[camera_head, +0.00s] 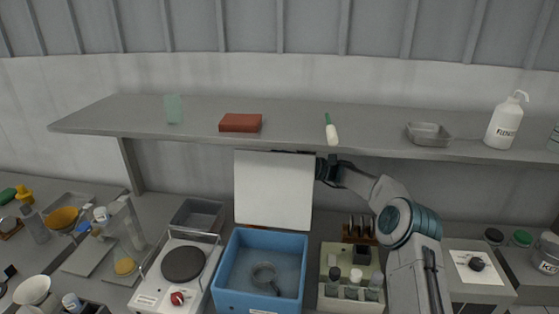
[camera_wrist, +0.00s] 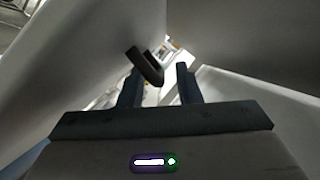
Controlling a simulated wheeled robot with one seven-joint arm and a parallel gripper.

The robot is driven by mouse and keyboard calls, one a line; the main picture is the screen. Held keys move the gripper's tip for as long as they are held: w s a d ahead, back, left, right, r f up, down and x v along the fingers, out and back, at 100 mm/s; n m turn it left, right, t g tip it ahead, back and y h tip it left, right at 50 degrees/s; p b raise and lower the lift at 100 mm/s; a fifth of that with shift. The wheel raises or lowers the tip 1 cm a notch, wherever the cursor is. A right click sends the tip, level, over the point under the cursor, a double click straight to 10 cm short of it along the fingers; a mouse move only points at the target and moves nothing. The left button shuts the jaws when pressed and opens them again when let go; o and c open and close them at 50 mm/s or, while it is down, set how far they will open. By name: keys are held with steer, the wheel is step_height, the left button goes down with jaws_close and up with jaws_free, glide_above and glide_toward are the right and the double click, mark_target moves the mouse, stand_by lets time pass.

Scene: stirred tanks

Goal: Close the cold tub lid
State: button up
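The cold tub is an open blue box (camera_head: 228,283) on the bench, with a grey ladle-like item (camera_head: 264,274) inside. Its white lid (camera_head: 273,192) stands upright at the tub's back edge, its top close under the shelf. My gripper (camera_head: 326,171) is at the lid's upper right edge, partly hidden by my wrist. In the wrist view my two fingers (camera_wrist: 159,84) are apart. A dark bent piece (camera_wrist: 146,66), perhaps the lid's handle, shows near the left finger; I cannot tell if they touch. Pale surfaces lie close on both sides.
A grey shelf (camera_head: 300,128) hangs above my gripper. Left of the tub is a hotplate (camera_head: 183,265); right of it is a pale rack with bottles (camera_head: 351,290). A grey bin (camera_head: 198,215) stands behind the hotplate. The tub's opening is clear above.

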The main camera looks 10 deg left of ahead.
jaws_close()
steer(key=shift+s, duration=0.1)
